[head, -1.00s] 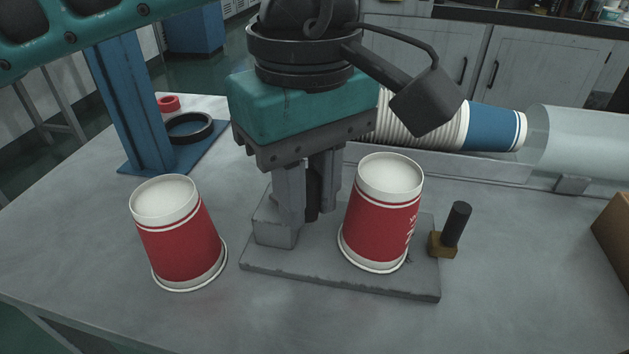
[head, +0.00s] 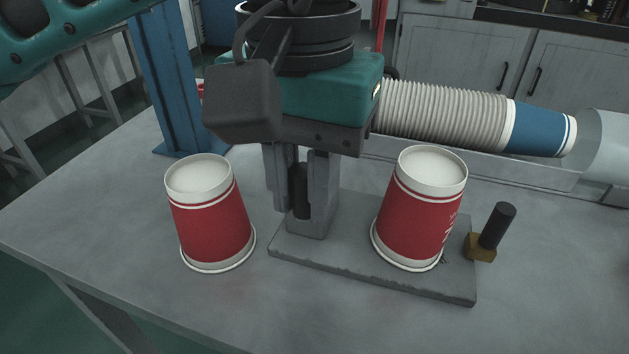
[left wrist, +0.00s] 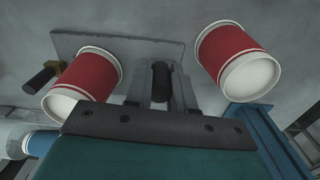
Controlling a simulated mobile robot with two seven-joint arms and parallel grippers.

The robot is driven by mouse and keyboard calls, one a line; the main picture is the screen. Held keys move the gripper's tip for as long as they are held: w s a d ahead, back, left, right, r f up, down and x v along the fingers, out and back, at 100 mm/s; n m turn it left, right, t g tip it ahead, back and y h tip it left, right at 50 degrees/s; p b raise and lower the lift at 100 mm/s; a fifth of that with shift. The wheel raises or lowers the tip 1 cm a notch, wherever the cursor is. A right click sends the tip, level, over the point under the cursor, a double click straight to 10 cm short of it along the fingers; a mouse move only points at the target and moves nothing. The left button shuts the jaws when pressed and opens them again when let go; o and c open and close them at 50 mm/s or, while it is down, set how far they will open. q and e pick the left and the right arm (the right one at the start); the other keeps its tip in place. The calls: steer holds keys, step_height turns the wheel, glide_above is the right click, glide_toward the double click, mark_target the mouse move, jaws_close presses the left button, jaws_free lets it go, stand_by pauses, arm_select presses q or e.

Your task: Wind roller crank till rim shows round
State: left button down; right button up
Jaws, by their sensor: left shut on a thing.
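My left gripper (head: 298,208) comes down at the left end of the grey base plate (head: 350,272). Its fingers are shut on a dark upright handle (head: 299,190), which also shows between the fingers in the left wrist view (left wrist: 161,75). The handle's lower end is hidden. A red and white paper cup (head: 419,210) stands upside down on the plate, right of the gripper and apart from it. A dark peg on a brass block (head: 480,247) is at the plate's right edge. My right gripper is in neither view.
A second red cup (head: 210,212) stands upside down on the table, left of the gripper. A blue post (head: 172,85) rises behind it. A stack of nested cups (head: 440,108) lies in a trough behind the plate. The front of the table (head: 140,240) is clear.

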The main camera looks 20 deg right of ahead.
arm_select(q)
steer(key=shift+w+a+m, duration=0.1)
steer(key=shift+a+m, duration=0.1)
steer(key=shift+m, duration=0.4)
steer(key=c, duration=1)
jaws_free()
steer(key=shift+o, duration=0.2)
